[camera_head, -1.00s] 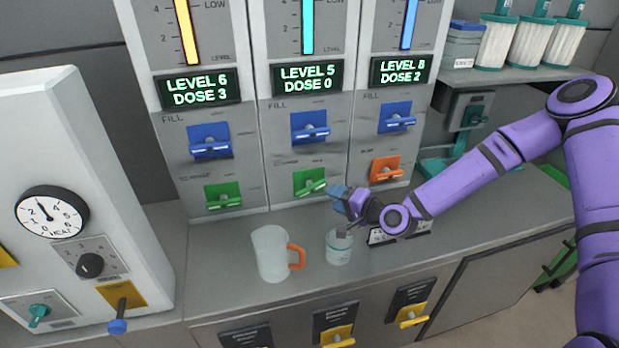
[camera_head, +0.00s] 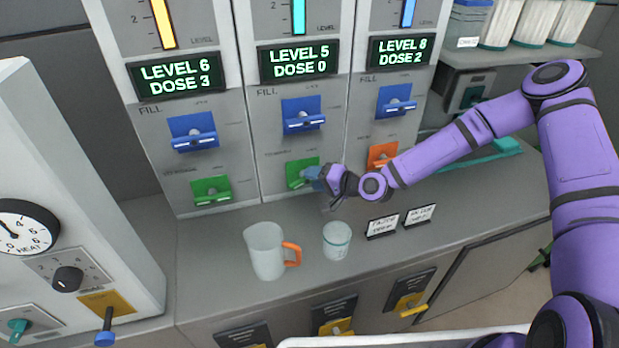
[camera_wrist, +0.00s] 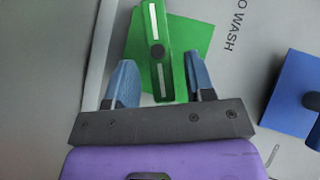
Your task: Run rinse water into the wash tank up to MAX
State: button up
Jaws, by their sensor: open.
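Three panels stand side by side, each with a level gauge, a display, a blue fill lever and a lower lever. The middle display (camera_head: 297,61) reads LEVEL 5, DOSE 0. The middle panel's blue fill lever (camera_head: 302,115) sits above its green lever (camera_head: 297,172). My gripper (camera_head: 318,175) is open at the green lever. In the wrist view, the green lever (camera_wrist: 152,50) lies ahead of and partly between the blue fingertips of my gripper (camera_wrist: 160,82); contact is unclear. The lettering beside it is partly cut off and ends in "O WASH".
A clear jug with an orange handle (camera_head: 264,250) and a small white cup (camera_head: 336,240) stand on the counter below the panels. A white heat unit (camera_head: 75,200) stands at the left.

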jog(key=shift+x, duration=1.1)
grip_shut()
jog(key=shift+s+f+m+t+y, duration=0.1)
jog(key=shift+m+t+y, duration=0.1)
jog(key=shift+m+y, duration=0.4)
jog(key=shift+f+m+t+y, duration=0.2)
jog(key=shift+m+y, duration=0.3)
jog(key=shift+y, duration=0.2)
grip_release()
jog(key=shift+r, duration=0.1)
